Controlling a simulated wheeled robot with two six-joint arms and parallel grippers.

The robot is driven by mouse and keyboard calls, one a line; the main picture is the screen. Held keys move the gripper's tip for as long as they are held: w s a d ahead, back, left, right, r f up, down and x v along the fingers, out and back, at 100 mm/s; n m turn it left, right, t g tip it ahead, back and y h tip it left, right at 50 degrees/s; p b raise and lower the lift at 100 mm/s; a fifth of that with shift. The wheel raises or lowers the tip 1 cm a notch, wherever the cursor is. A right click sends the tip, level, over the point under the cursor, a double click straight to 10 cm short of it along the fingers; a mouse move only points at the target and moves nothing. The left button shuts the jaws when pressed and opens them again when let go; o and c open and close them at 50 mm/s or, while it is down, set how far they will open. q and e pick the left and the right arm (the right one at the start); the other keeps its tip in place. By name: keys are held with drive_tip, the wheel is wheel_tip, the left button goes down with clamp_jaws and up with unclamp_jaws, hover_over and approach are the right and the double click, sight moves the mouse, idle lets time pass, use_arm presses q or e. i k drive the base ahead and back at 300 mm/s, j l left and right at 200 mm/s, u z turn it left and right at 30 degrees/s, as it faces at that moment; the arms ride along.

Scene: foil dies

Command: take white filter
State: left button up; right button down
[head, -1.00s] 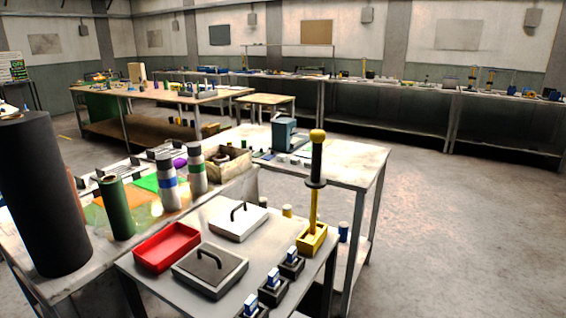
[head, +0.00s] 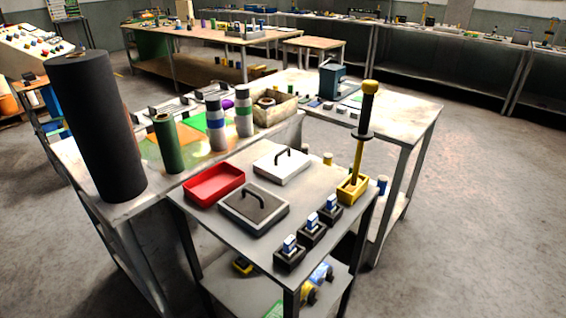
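No thing in the head view can be told for sure as the white filter. A flat white block with a black arched handle (head: 268,167) lies on the near grey table (head: 230,225). In front of it is a similar pale block with a dark grey top and black handle (head: 237,213). Both lie flat and apart from each other. Neither of my grippers is in view.
A red tray (head: 214,186) lies left of the blocks. A yellow-and-black tool (head: 359,150) stands upright in a yellow holder at right. Several small black holders line the front right edge. A tall black cylinder (head: 95,130) stands at left. Floor is clear at right.

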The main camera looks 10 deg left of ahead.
sight(284, 164)
drive_tip(key=i+j, duration=0.1)
drive_tip(key=j, duration=0.2)
drive_tip(key=i+j, duration=0.15)
drive_tip(key=j, duration=0.2)
drive_tip(key=i+j+z, duration=0.15)
drive_tip(key=j+z, duration=0.25)
drive_tip(key=j, duration=0.25)
drive_tip(key=j+z, duration=0.4)
drive_tip(key=j, duration=0.25)
drive_tip(key=i, duration=0.05)
